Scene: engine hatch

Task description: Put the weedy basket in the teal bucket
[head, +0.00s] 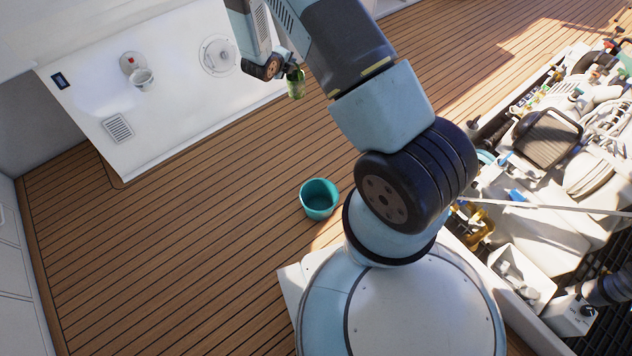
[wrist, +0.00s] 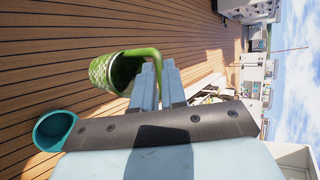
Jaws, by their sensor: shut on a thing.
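The weedy basket (wrist: 103,72) is a small whitish mesh cylinder with green weed over its rim and a green strand or handle reaching between my fingers. My gripper (wrist: 158,78) is shut on this green part, and the basket hangs beside the fingertips. In the head view the basket (head: 296,84) shows as a small green thing below my wrist, held up above the deck. The teal bucket (head: 319,199) stands upright and open on the deck near my base, and looks empty. It also shows in the wrist view (wrist: 52,131), at the lower left, apart from the basket.
The open engine hatch (head: 545,150) with machinery is at the right. The wooden deck (head: 190,230) around the bucket is clear.

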